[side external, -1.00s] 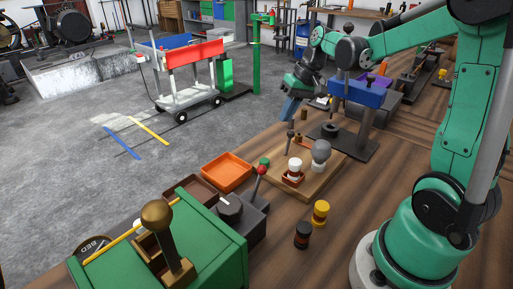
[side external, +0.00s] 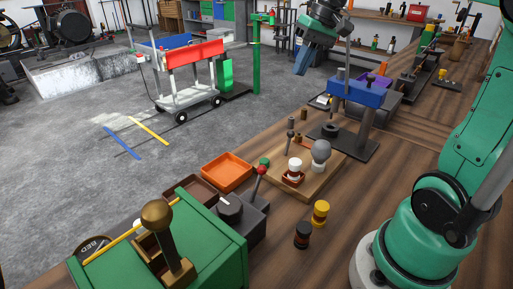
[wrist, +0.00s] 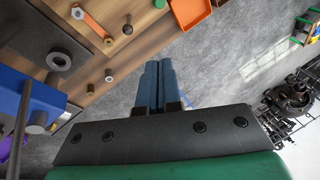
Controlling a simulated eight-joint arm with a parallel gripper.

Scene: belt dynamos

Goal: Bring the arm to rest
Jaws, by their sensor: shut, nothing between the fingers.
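My gripper (side external: 302,62) hangs in the air at the top of the side external view, above and left of the blue block (side external: 357,92) on its dark stand. In the wrist view the two blue fingers of my gripper (wrist: 160,64) lie side by side, shut, with nothing between them. Behind the fingertips lie grey floor and the edge of the wooden bench. My gripper touches nothing that I can see.
The wooden bench (side external: 395,165) bears an orange tray (side external: 227,171), a green box with a brass-knobbed lever (side external: 157,217), a red-knobbed lever (side external: 262,171) and yellow (side external: 320,212) and dark (side external: 302,235) cylinders. A cart (side external: 190,95) stands on the open floor.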

